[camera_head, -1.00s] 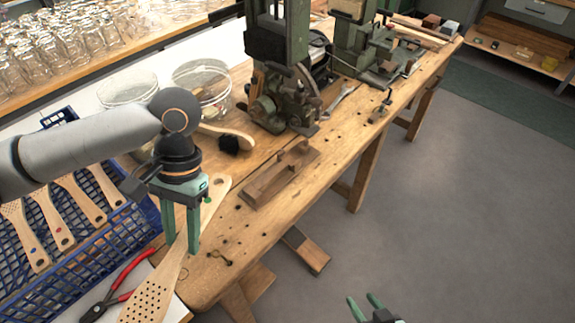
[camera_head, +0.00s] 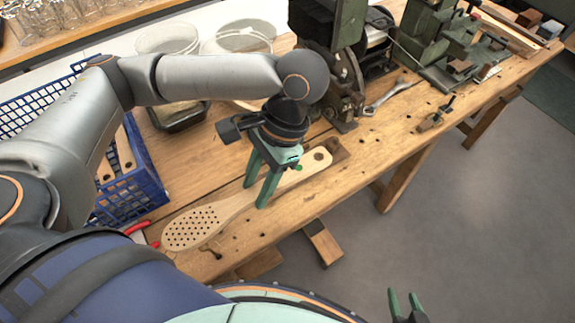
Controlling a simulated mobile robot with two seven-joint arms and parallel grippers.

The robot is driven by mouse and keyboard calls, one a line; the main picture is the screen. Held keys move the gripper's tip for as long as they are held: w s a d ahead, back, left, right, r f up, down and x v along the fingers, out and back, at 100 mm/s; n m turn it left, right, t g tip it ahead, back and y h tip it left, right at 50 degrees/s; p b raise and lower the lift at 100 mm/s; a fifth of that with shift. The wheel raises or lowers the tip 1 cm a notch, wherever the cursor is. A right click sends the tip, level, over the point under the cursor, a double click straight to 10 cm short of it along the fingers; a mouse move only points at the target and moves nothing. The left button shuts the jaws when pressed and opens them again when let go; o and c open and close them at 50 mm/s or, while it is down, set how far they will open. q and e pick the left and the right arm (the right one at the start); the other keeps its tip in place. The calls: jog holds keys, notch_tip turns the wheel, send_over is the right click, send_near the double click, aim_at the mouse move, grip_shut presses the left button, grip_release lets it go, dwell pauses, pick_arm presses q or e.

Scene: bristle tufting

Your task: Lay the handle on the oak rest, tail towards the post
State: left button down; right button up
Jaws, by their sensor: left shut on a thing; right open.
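The handle (camera_head: 202,226) is a pale wooden paddle with a perforated head at lower left. Its narrow tail points up and right, towards the green machine. My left gripper (camera_head: 256,194) is shut on it near the neck, with fingers pointing down. The oak rest (camera_head: 340,149) shows mostly at its right end, beyond the tail. The handle and my gripper cover the remainder. I cannot tell whether the handle touches the rest or hovers just above it, nor make out the post clearly. My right gripper (camera_head: 403,297) is open and empty over the floor at bottom right.
The green machine (camera_head: 340,62) stands on the bench just behind the rest. A blue crate (camera_head: 150,188) is at left, with red-handled pliers (camera_head: 137,228) beside it. Clear tubs (camera_head: 168,38) are at the back. A spanner (camera_head: 388,92) lies right of the machine. The front bench strip is mostly clear.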

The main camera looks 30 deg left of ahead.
pick_arm(q)
jog(key=w+f, duration=0.2)
jog(key=w, duration=0.2)
jog(key=w+a+f+b, duration=0.1)
jog(key=w+f, duration=0.2)
jog(key=w+a+f, duration=0.1)
jog(key=w+f, duration=0.2)
jog(key=w, duration=0.1)
jog(key=shift+w+f+b, duration=0.2)
jog(key=shift+w+b, duration=0.15)
jog(key=shift+b, duration=0.05)
jog(key=shift+w+a+f, duration=0.1)
jog(key=shift+w+f, duration=0.35)
jog(key=shift+f, duration=0.15)
notch_tip(320, 180, down, 3)
jog(key=shift+f, duration=0.15)
jog(key=shift+c, duration=2.3)
grip_release()
